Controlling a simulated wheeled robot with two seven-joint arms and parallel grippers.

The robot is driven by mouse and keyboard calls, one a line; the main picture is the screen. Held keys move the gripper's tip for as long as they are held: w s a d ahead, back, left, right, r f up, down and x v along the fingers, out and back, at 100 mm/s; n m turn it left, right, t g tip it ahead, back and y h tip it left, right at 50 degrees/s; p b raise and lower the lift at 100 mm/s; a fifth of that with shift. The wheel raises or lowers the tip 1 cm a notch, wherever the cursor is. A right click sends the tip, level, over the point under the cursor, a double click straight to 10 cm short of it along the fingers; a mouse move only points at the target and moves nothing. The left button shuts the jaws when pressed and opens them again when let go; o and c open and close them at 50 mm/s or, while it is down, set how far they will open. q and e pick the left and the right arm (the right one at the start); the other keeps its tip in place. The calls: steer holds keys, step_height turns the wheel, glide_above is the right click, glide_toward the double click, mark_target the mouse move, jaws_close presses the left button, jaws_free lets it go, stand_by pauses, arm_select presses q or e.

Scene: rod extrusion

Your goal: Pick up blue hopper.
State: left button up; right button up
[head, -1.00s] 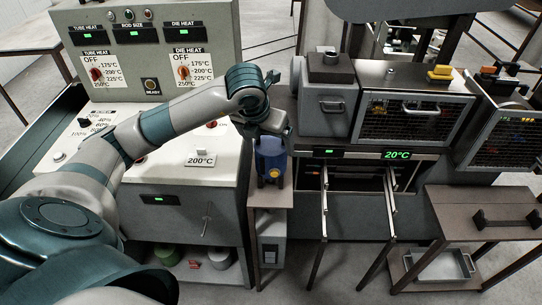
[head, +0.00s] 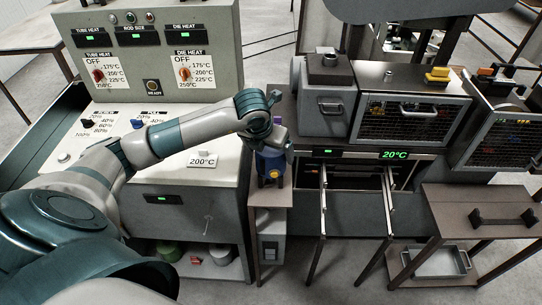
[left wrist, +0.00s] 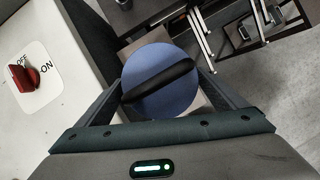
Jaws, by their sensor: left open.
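My left gripper (head: 270,142) is directly above the hopper, pointing down. In the left wrist view its fingers are open (left wrist: 165,84), one on each side of the blue top. I cannot tell whether they touch it. My right gripper is not in view.
The control cabinet (head: 222,176) stands close on the left, with a red switch (left wrist: 28,76) near the gripper. The grey machine (head: 327,103) rises close on the right, with metal rails (head: 323,200) in front. A brown table (head: 470,205) stands at far right.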

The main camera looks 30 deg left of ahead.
arm_select(q)
steer(key=shift+x, duration=0.95)
steer(key=shift+w, duration=0.1)
steer(key=c, duration=1.8)
steer(key=shift+r, duration=0.2)
steer(key=shift+c, duration=0.2)
